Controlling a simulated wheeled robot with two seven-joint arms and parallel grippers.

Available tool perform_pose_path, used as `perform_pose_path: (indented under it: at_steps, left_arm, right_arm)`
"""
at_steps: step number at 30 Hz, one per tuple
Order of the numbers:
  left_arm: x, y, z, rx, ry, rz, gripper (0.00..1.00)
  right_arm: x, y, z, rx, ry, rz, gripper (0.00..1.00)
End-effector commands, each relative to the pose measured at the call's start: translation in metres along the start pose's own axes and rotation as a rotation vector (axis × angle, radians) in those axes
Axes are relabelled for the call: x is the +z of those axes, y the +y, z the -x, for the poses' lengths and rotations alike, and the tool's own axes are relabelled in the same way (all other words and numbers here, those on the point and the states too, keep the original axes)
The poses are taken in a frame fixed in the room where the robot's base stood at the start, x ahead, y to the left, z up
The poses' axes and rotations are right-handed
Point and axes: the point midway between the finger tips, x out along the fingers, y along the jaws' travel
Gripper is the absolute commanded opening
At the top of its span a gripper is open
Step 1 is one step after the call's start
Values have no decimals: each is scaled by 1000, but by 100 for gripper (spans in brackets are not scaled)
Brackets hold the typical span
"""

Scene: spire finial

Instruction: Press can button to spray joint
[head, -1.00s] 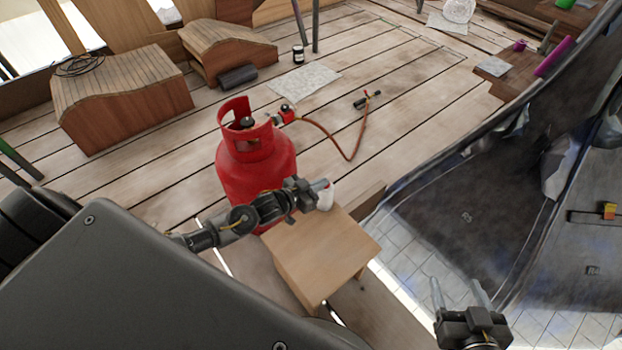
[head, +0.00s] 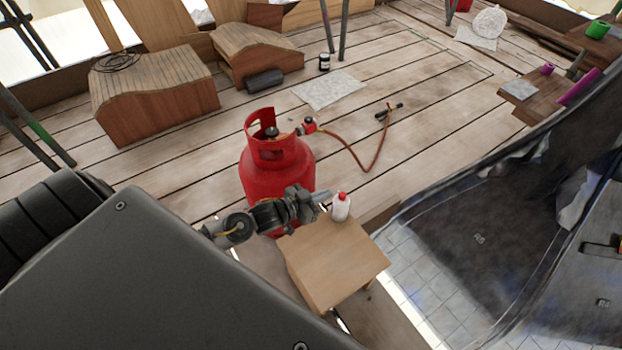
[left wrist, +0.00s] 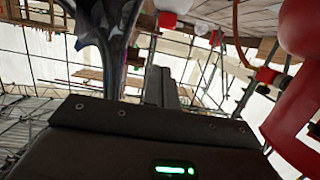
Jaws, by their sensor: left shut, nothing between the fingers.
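A white can with a red top (head: 341,207) stands upright on the small wooden stool (head: 335,268), near its back edge. It also shows in the left wrist view (left wrist: 177,7), at the top and upside down. My left gripper (head: 321,198) is shut and empty, just left of the can; I cannot tell whether it touches. Its fingers also show in the left wrist view (left wrist: 160,78). The hose joint with a red fitting (head: 308,126) is at the top of the red gas cylinder (head: 272,170), behind the gripper. My right gripper is out of view.
An orange hose (head: 370,165) runs over the plank floor to a torch (head: 388,111). Wooden blocks (head: 155,95) stand at the back left. A dark curved sheet (head: 490,210) fills the right side. The planks behind the cylinder are mostly clear.

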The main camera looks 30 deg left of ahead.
Motion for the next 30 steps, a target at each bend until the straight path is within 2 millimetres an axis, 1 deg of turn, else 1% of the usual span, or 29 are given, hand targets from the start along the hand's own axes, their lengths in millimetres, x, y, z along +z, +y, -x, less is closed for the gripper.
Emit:
perform_pose_path:
  at_steps: [1, 3, 6, 9, 14, 28, 30]
  left_arm:
    - [0, 0, 11, 0, -2, 0, 0]
    - [-1, 0, 21, 0, -1, 0, 0]
    - [-1, 0, 33, -1, -1, 0, 0]
    - [0, 0, 40, -1, 0, 0, 0]
    - [-1, 0, 43, -1, 2, 0, 0]
    - [-1, 0, 43, -1, 1, -1, 0]
    - [2, -2, 43, -7, -12, -17, 0]
  right_arm:
    - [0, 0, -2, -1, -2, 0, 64]
    - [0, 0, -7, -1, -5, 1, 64]
    - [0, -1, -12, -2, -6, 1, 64]
    - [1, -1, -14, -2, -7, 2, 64]
    - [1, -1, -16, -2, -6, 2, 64]
    - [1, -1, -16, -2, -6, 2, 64]
    - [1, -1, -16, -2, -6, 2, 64]
